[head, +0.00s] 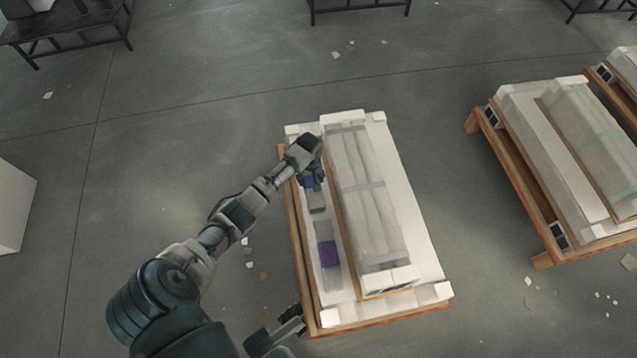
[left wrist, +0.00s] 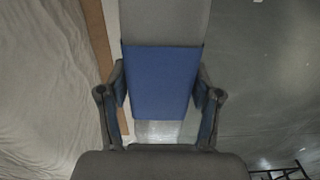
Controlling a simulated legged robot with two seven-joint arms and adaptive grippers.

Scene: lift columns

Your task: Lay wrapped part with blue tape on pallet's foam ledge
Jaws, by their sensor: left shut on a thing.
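The wrapped part is a grey block with a blue tape band; in the head view its grey end (head: 317,203) shows below my left gripper (head: 312,180). In the left wrist view, the blue tape (left wrist: 161,82) fills the middle, with a finger on each side of it. The gripper (left wrist: 160,105) is shut on the part at the tape. The part is over the pallet's foam ledge (head: 334,295), along the left side of the large wrapped column. I cannot tell whether it touches the foam. My right gripper (head: 291,322) shows partly at the bottom edge; its jaws are unclear.
A second grey part with purple tape (head: 329,253) lies on the same ledge, nearer me. The wrapped column (head: 362,190) on its wooden board stands close to the right of my left gripper. Another loaded pallet (head: 545,200) is at the right. Scraps litter the open floor.

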